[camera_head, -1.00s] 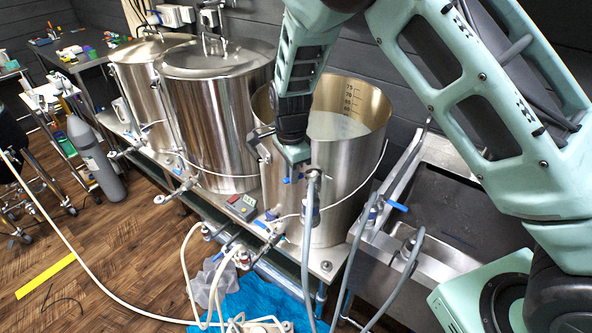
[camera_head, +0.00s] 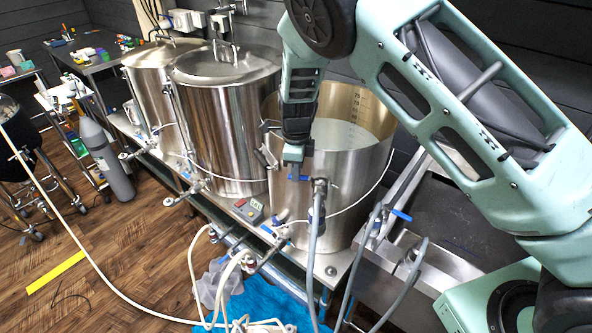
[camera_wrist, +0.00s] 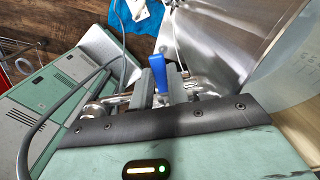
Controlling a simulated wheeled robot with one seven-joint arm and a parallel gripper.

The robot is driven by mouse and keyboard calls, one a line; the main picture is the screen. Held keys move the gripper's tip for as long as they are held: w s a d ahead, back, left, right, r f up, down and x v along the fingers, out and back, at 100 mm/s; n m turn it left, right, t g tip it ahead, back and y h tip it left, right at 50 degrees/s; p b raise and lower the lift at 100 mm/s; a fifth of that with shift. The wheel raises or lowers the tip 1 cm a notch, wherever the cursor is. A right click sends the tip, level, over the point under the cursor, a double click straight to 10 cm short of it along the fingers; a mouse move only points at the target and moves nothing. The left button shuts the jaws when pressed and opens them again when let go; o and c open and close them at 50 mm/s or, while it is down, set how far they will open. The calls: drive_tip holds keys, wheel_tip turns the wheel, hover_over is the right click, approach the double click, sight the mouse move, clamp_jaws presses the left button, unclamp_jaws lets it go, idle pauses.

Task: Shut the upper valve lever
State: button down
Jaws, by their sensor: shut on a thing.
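The upper valve lever (camera_head: 299,178) is blue and shows just below my gripper (camera_head: 294,168), at the front wall of the open steel kettle (camera_head: 330,175). In the wrist view the blue lever (camera_wrist: 157,68) stands up between the two grey fingers of my gripper (camera_wrist: 160,82). The fingers are shut on it. Metal valve fittings (camera_wrist: 196,86) show beside the fingers. The valve body and part of the lever are hidden by my gripper.
A grey hose (camera_head: 317,225) hangs from a fitting right of the lever. Another blue-handled valve (camera_head: 400,215) stands by the sink (camera_head: 470,215). Two lidded kettles (camera_head: 225,120) stand left. White hoses (camera_head: 240,265) and a blue cloth (camera_head: 265,300) lie low in front.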

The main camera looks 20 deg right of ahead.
drive_tip(key=shift+w+d+r, duration=0.1)
drive_tip(key=shift+w, duration=0.05)
drive_tip(key=c, duration=1.4)
unclamp_jaws()
drive_tip(key=shift+o, duration=0.2)
wheel_tip(320, 180, up, 17)
drive_tip(key=b, duration=0.4)
drive_tip(key=shift+r+b, duration=0.15)
drive_tip(key=shift+b, duration=0.15)
drive_tip(key=s+a+f+n+b, duration=0.1)
drive_tip(key=s+f+n+b, duration=0.1)
drive_tip(key=s+n, duration=1.3)
drive_tip(key=s+a+f+n+b, duration=0.1)
drive_tip(key=s+f+n+b, duration=0.2)
drive_tip(key=s+n, duration=1.2)
drive_tip(key=s+f, duration=0.2)
drive_tip(key=s, duration=0.4)
drive_tip(key=shift+a+f+n+y, duration=0.15)
drive_tip(key=shift+a+n+y, duration=0.15)
drive_tip(key=shift+a, duration=0.1)
